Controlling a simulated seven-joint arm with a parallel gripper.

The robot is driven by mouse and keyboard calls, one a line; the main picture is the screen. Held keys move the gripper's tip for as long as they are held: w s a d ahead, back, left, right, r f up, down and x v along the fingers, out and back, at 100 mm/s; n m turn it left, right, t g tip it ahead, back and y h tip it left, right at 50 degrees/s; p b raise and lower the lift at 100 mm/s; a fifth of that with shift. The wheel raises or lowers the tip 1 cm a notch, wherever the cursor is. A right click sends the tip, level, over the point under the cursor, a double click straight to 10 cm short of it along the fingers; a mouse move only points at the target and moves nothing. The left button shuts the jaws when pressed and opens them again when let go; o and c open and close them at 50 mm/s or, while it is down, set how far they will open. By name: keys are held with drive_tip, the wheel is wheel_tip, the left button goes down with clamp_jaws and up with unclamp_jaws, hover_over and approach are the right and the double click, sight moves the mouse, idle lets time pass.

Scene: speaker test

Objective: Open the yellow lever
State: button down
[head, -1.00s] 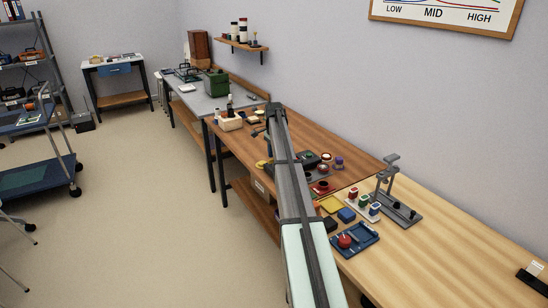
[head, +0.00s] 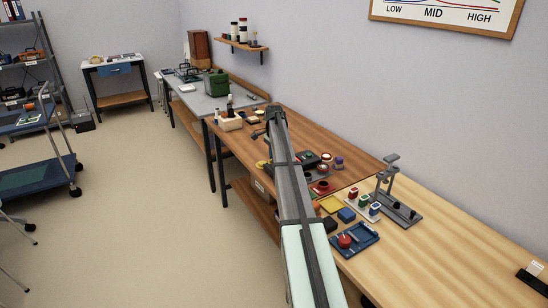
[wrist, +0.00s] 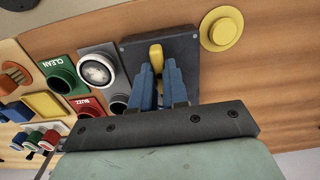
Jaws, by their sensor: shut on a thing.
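The yellow lever (wrist: 156,57) stands on a dark square plate (wrist: 187,48) in the wrist view. My gripper (wrist: 158,70) has its two blue fingers on either side of the lever, shut on it near its rounded yellow end. The fingers and the wrist hide the lower part of the plate. In the head view my own arm covers most of this spot, and the lever and fingertips cannot be made out there.
A round yellow disc (wrist: 221,29) lies right of the plate. A grey clamp stand (head: 388,190) stands farther right on the bench.

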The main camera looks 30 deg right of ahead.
drive_tip(key=shift+n, duration=0.3)
drive_tip(key=n, duration=0.3)
drive_tip(key=shift+n, duration=0.4)
drive_tip(key=n, duration=0.4)
drive_tip(key=shift+n, duration=0.3)
drive_tip(key=n, duration=0.8)
drive_tip(key=shift+n, duration=0.6)
drive_tip(key=c, duration=1.1)
unclamp_jaws()
drive_tip(key=shift+c, duration=0.2)
